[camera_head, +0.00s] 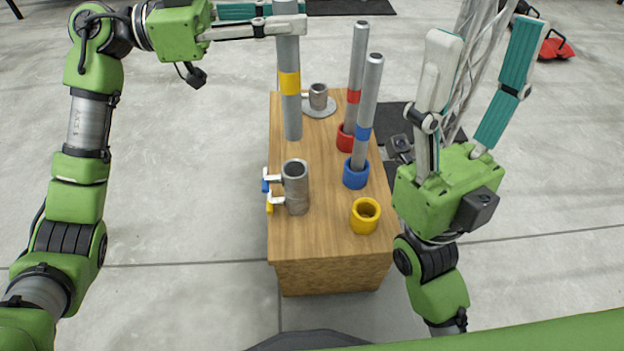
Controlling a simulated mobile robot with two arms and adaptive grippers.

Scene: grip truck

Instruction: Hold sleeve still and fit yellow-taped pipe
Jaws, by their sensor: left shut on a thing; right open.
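My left gripper (283,17) is shut on the grey yellow-taped pipe (291,110) near its upper part. The pipe is upright, its top cut off by the picture's edge. Its lower end shows over the table, above and apart from the grey sleeve (296,192) in the picture; its height over the wood is hard to tell. The sleeve stands upright with an open top. Small blue and yellow handled parts sit at its left side. A second short grey tube on a round flange (318,108) stands at the back. My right gripper (482,45) is open and empty, right of the table, fingers pointing up.
On the wooden table (325,244), a red-taped pipe (357,65) stands in a red holder (346,138) and a blue-taped pipe (368,100) in a blue holder (356,176). A yellow holder (365,217) is empty. The table's front left is clear.

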